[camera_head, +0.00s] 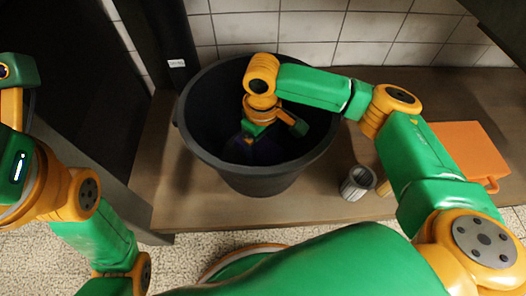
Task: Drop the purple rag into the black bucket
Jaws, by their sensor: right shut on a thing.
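The black bucket (258,182) stands upright on a brown wooden surface, near the middle of the head view. My right arm reaches over its rim from the right. My right gripper (263,140) points down inside the bucket and is shut on the purple rag (266,151). The rag looks very dark in the bucket's shadow, and the gripper hides part of it. I cannot tell whether it touches the bucket's floor. My left arm is at the left edge of the view, away from the bucket; its fingertips cannot be made out.
A grey ribbed metal cylinder (357,183) stands just right of the bucket. An orange flat case (467,150) lies further right, partly behind my right arm. A white tiled wall (330,35) rises behind. A dark upright post (158,40) stands left of the bucket.

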